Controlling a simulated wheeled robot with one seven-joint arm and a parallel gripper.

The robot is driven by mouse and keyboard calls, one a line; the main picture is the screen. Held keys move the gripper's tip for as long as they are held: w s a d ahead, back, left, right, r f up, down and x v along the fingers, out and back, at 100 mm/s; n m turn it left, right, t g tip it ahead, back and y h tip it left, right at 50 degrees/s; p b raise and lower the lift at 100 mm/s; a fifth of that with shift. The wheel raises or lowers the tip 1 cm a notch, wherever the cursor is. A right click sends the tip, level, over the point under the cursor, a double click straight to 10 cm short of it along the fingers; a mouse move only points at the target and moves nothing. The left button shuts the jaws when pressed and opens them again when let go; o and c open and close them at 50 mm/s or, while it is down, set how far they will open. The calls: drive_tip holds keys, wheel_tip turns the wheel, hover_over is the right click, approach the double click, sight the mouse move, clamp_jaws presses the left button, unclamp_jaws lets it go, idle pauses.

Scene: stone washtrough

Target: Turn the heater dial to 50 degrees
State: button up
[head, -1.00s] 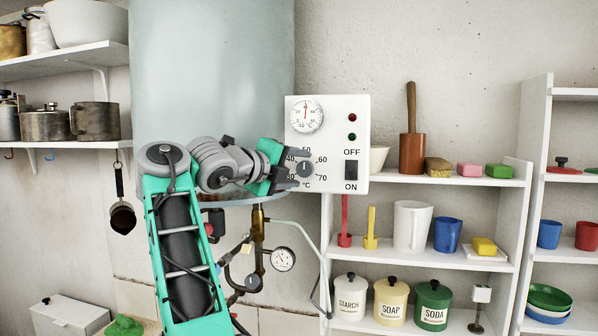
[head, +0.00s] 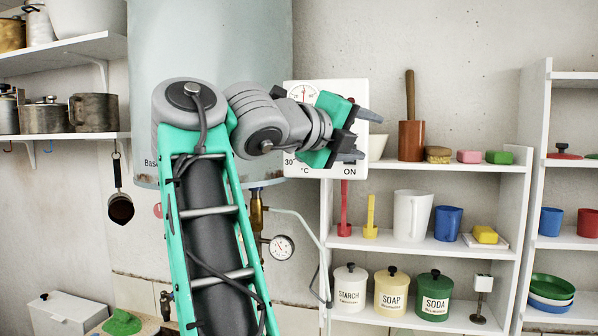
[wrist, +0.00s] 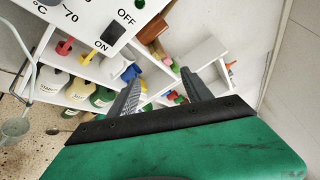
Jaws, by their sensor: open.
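The white heater control panel (head: 355,95) is on the wall in front of the grey tank. My gripper (head: 371,137) is open and empty in front of its right side, fingers pointing right past its edge. My arm and gripper hide the dial in the head view, so its setting cannot be read now. Only the 30 mark, "°C" and "ON" show at the panel's bottom. In the wrist view, the panel (wrist: 85,12) fills the upper left, with the "70" mark and the dark OFF/ON switch (wrist: 113,33). My gripper (wrist: 162,72) points past the panel's right side.
A white shelf (head: 470,180) with a mortar (head: 411,140), soaps, jugs and several canisters stands right of the panel. The tank (head: 215,40) is behind my arm. A pipe gauge (head: 282,247) hangs below it. Bare wall lies above the shelf.

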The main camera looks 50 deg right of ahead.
drive_tip(key=w+f+n+t+h+b, duration=0.15)
drive_tip(key=w+f+n+t, duration=0.3)
drive_tip(key=w+n, duration=0.5)
drive_tip(key=w+f+n+t+h, duration=0.2)
drive_tip(key=w+f+n+t, duration=0.3)
drive_tip(key=n, duration=0.8)
drive_tip(key=w+d+r+n+p, duration=0.4)
drive_tip(key=d+n, duration=0.1)
drive_tip(key=shift+d+r+h+p, duration=0.2)
drive_tip(key=shift+d+h+p, duration=0.1)
drive_tip(key=shift+h, duration=0.05)
drive_tip(key=shift+s+a+r+t, duration=0.15)
drive_tip(key=shift+s+a+t, duration=0.1)
drive_tip(key=shift+s+a, duration=0.1)
drive_tip(key=shift+c, duration=0.2)
drive_tip(key=shift+a, duration=0.1)
drive_tip(key=shift+c, duration=0.7)
drive_tip(key=shift+w+d, duration=0.2)
drive_tip(key=shift+d, duration=0.2)
drive_tip(key=c, duration=0.5)
drive_tip(key=shift+f, duration=0.2)
clamp_jaws()
